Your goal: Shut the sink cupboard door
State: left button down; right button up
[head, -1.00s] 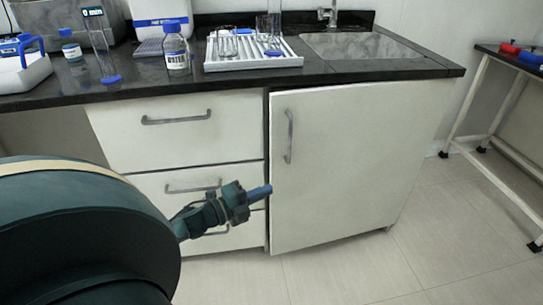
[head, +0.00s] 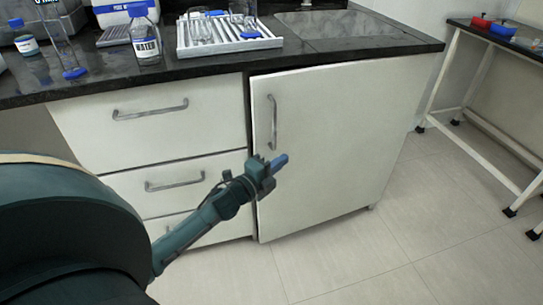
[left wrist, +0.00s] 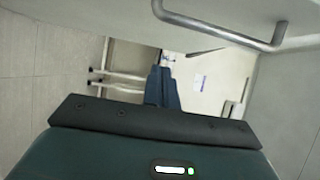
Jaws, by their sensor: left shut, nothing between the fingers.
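The sink cupboard door (head: 335,140) is a white panel under the sink, with an upright grey bar handle (head: 273,122) near its left edge. A narrow dark gap shows along its left and top edges, so it looks slightly ajar. My left gripper (head: 279,162) is shut and empty, in front of the door's left part, just below the handle. Whether its tip touches the door cannot be told. In the left wrist view the shut fingers (left wrist: 162,88) point away, with a bar handle (left wrist: 222,32) above them. My right gripper is not in view.
White drawers (head: 150,130) with bar handles stand left of the door. The dark counter (head: 330,55) above holds a bottle (head: 146,45), a white rack (head: 225,42) and the sink (head: 340,25). A side table (head: 490,38) stands at right. The floor (head: 400,240) in front is clear.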

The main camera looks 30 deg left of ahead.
pick_arm(q)
jog(key=a, duration=0.1)
jog(key=w+a, duration=0.2)
jog(key=shift+a, duration=0.35)
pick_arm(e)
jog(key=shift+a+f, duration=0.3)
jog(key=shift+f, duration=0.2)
